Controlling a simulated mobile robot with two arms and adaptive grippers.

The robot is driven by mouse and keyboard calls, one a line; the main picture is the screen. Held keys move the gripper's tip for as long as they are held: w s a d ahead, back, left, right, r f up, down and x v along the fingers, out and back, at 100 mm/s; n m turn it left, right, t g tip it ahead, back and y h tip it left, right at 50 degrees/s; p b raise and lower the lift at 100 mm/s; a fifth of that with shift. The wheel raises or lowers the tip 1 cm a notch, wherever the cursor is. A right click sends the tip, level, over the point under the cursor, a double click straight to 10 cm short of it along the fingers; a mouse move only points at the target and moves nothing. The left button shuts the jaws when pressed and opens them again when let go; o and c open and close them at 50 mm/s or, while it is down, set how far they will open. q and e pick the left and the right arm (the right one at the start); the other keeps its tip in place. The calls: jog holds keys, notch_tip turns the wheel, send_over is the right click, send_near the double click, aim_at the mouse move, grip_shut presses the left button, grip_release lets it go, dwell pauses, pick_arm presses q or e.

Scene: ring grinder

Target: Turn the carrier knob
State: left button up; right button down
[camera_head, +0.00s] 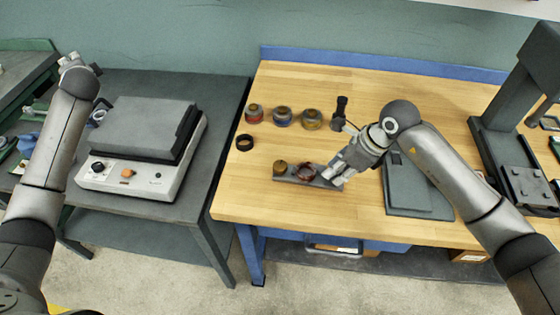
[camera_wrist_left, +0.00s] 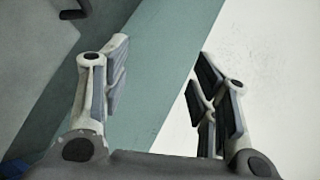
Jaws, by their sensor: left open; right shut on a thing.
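The flat grey carrier (camera_head: 293,178) lies near the front edge of the wooden bench. A brass-coloured round knob (camera_head: 280,167) stands at its left end, and a dark red ring (camera_head: 306,172) sits on it right of the knob. My right gripper (camera_head: 334,179) is low at the carrier's right end, shut on that end as far as I can see; its fingers hide the exact grip. It is apart from the brass knob. My left gripper (camera_head: 76,66) is raised at the far left, away from the bench; the left wrist view shows its fingers (camera_wrist_left: 160,82) open and empty.
A grey device (camera_head: 140,150) with an orange knob (camera_head: 127,173) is on the left table. A dark machine (camera_head: 515,120) stands at right. The bench's front-left corner is clear.

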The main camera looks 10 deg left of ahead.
pick_arm(q)
jog(key=w+d+f+n+g+h, duration=0.1)
jog(key=w+d+f+n+h, duration=0.2)
jog(key=d, duration=0.7)
jog(key=d+f+n+g+h, duration=0.1)
jog(key=d+f+n+h, duration=0.3)
jog(key=d, duration=0.6)
jog(key=w+d+f+n+g+h, duration=0.1)
jog(key=w+d+n, duration=0.1)
jog(key=d+n, duration=0.5)
jog(key=n+g+h, duration=0.2)
jog(key=n+g, duration=0.5)
jog(key=n, duration=0.2)
send_near(280, 165)
notch_tip(280, 165, down, 9)
jog(key=shift+s+a+f, duration=0.1)
